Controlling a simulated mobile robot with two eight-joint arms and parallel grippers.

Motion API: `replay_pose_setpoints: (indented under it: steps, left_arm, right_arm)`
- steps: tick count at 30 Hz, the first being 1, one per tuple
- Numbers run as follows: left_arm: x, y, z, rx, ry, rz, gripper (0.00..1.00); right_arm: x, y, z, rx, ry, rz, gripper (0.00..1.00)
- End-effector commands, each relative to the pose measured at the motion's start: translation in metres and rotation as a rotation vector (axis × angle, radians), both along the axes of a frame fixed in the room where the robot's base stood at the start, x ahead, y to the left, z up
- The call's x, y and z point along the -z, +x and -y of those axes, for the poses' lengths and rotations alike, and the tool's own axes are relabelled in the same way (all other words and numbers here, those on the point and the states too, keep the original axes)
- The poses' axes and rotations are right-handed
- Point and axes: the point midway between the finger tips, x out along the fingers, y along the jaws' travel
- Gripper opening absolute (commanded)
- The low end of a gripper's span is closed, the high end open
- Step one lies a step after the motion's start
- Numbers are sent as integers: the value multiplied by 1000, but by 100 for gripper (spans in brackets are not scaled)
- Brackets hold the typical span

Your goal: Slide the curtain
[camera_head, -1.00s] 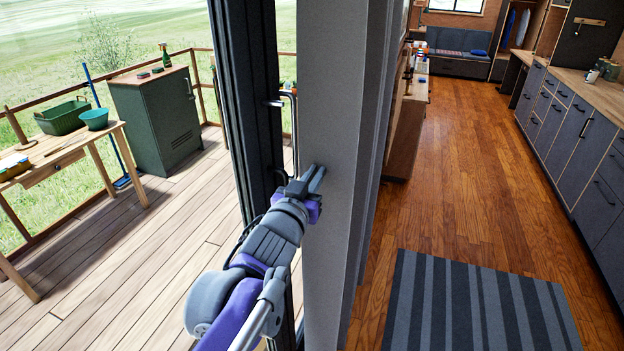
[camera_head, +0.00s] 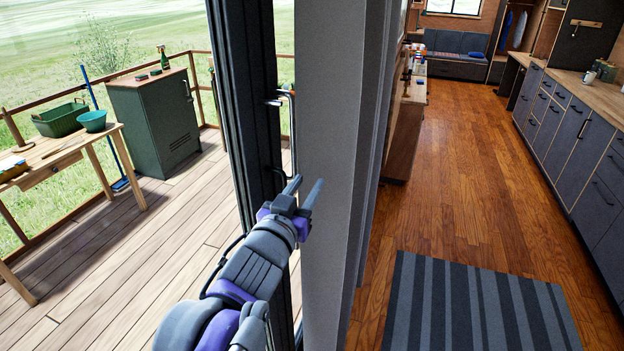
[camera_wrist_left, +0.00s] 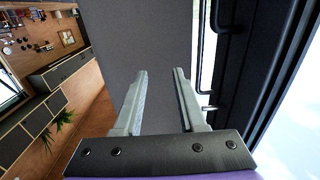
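A tall grey vertical surface (camera_head: 328,90) stands beside the dark door frame; I cannot tell whether it is the curtain or a wall end. Darker upright bands (camera_head: 372,130) run along its right side. My left gripper (camera_head: 307,181) is in front of the grey surface, near the door frame. Its two fingers are apart. In the left wrist view the gripper (camera_wrist_left: 161,72) is open with nothing between the fingers, and a plain dark grey surface (camera_wrist_left: 150,35) lies beyond them. My right gripper is not in view.
Outside is a deck with a green cabinet (camera_head: 150,125) and a wooden table (camera_head: 75,148). On the right are a striped rug (camera_head: 475,305), open wooden floor and drawers (camera_head: 575,145).

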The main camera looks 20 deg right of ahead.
Motion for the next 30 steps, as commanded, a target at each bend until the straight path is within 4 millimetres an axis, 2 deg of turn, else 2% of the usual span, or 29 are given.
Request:
replay_pose_setpoints:
  steps: [3, 9, 15, 23, 26, 30]
  left_arm:
    - [2, -20, -14, 0, 0, 0, 40]
    - [1, -43, -29, 0, 0, 0, 40]
    - [1, -52, -35, -1, 0, 0, 40]
    - [0, -52, -36, 0, 0, 0, 40]
    - [1, -52, -37, -5, 2, -2, 40]
    - [13, -50, -52, -46, 20, -31, 40]
  right_arm:
    - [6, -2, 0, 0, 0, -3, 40]
    - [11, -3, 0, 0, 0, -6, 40]
    - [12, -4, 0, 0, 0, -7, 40]
    - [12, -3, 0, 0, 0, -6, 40]
    - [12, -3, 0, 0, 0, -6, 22]
    - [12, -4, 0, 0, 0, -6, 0]
